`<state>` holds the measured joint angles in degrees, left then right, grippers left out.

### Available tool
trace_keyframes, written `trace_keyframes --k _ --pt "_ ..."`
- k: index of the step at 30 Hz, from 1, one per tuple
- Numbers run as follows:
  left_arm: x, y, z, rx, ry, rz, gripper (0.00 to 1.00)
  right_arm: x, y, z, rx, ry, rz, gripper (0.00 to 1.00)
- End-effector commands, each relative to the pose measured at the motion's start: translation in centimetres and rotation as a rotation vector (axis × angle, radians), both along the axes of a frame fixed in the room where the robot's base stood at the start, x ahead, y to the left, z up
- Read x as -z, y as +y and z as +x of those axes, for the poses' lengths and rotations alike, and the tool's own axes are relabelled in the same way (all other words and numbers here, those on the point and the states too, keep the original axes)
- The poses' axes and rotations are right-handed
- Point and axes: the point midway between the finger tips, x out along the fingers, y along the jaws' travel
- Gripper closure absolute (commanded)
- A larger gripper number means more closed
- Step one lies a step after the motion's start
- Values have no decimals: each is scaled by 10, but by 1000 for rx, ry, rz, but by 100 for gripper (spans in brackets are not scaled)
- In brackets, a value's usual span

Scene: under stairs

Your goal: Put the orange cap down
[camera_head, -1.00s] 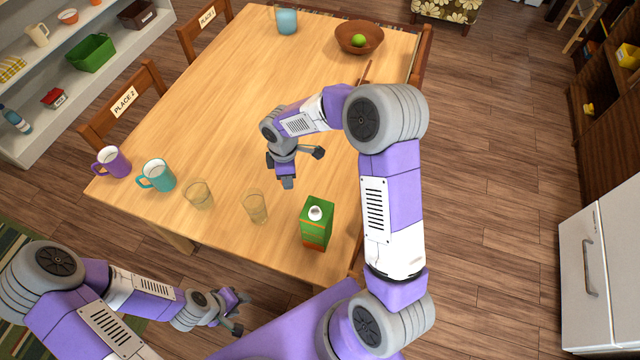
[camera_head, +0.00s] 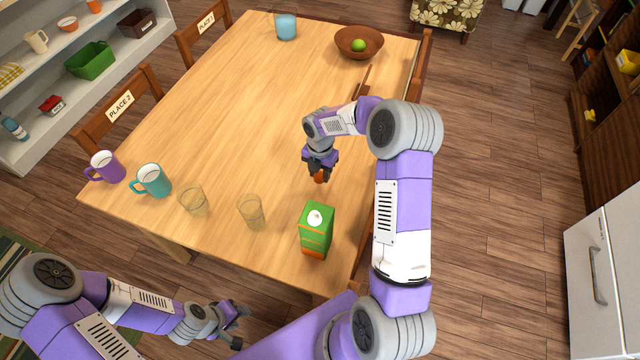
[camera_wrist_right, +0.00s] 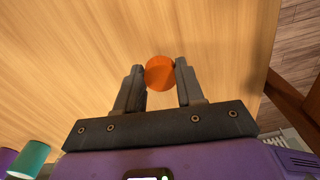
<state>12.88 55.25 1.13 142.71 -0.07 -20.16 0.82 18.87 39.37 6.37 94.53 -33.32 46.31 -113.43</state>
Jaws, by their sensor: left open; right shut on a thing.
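The orange cap (camera_head: 320,177) is a small round orange piece between the fingertips of my right gripper (camera_head: 320,172), over the table's right half, behind the green carton. In the right wrist view the cap (camera_wrist_right: 160,73) sits between both fingers of the right gripper (camera_wrist_right: 160,76), with bare wood beyond it. I cannot tell whether the cap touches the table. The green carton (camera_head: 316,232) with an orange lower band stands at the table's near right; its top shows a white round spout. My left gripper (camera_head: 232,322) is open and empty, low in front of the table's near edge.
The wooden table (camera_head: 225,100) is clear in its middle. Two glasses (camera_head: 192,201) (camera_head: 251,211), a teal mug (camera_head: 152,181) and a purple mug (camera_head: 104,167) line the near side. A brown bowl (camera_head: 359,42) with a green fruit and a blue glass (camera_head: 286,25) stand far off.

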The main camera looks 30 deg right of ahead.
Motion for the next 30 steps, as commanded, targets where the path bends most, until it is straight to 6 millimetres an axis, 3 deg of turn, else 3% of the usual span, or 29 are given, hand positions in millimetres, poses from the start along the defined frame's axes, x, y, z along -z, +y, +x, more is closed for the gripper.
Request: trace_keyframes --k 13,25,26,30 --pt "13 0 0 0 0 0 57 50 0 0 1 2 -1 100" --pt "15 0 0 0 0 0 57 56 0 0 2 -1 -1 100" --pt "14 0 0 0 0 0 57 55 0 0 2 -1 0 58" --pt "14 0 0 0 0 0 57 54 0 0 2 -1 -1 37"
